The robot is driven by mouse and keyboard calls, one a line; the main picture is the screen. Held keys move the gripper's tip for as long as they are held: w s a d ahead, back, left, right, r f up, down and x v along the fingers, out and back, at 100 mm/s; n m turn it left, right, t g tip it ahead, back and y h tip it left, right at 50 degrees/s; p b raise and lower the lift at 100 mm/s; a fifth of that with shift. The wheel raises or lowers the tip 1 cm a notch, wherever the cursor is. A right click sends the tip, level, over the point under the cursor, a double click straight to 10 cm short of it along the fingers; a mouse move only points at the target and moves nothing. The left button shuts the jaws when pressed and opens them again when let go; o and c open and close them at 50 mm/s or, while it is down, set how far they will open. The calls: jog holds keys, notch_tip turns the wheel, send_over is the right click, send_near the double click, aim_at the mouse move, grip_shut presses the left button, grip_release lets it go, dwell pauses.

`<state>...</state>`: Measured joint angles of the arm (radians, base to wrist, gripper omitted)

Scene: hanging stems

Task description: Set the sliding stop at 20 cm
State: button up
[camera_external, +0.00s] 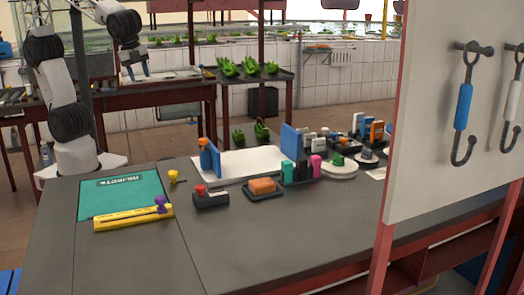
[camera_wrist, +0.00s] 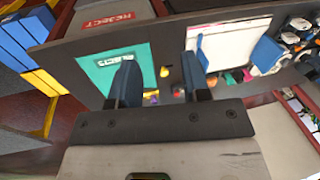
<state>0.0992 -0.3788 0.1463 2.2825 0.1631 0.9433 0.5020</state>
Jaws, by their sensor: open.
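A yellow ruler-like bar (camera_external: 120,220) lies along the front edge of a teal mat on the table. The purple sliding stop (camera_external: 160,203) sits near the bar's right end in the external view. Its scale marks are too small to read. My gripper (camera_external: 138,78) is raised above and behind the table, apart from the bar. In the wrist view my gripper (camera_wrist: 160,64) is open, with two blue fingers apart and nothing between them. A small purple bit, likely the stop (camera_wrist: 153,97), shows beyond the fingers; most of the bar is hidden.
The teal mat (camera_external: 122,196) lies at the table's left. A small yellow object (camera_external: 174,177), a dark block with a red knob (camera_external: 210,196) and an orange-topped tray (camera_external: 262,187) stand to the right. The table's front is clear. A white panel with hooks (camera_external: 463,105) stands at right.

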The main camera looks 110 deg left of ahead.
jog(key=w+d+f+m+y, duration=0.15)
jog(key=w+m, duration=0.25)
jog(key=w, duration=0.4)
jog(key=w+d+f+m, duration=0.1)
jog(key=w+d+m, duration=0.2)
jog(key=w, duration=0.4)
jog(key=m+y, duration=0.1)
jog(key=m, duration=0.7)
send_near(203, 139)
jog(key=shift+w+a+f, duration=0.1)
jog(key=shift+w+f, duration=0.1)
jog(key=shift+f, duration=0.5)
jog(key=shift+f, duration=0.1)
jog(key=shift+x, duration=3.8)
jog(key=shift+s+a, duration=0.1)
jog(key=shift+a, duration=0.05)
grip_shut()
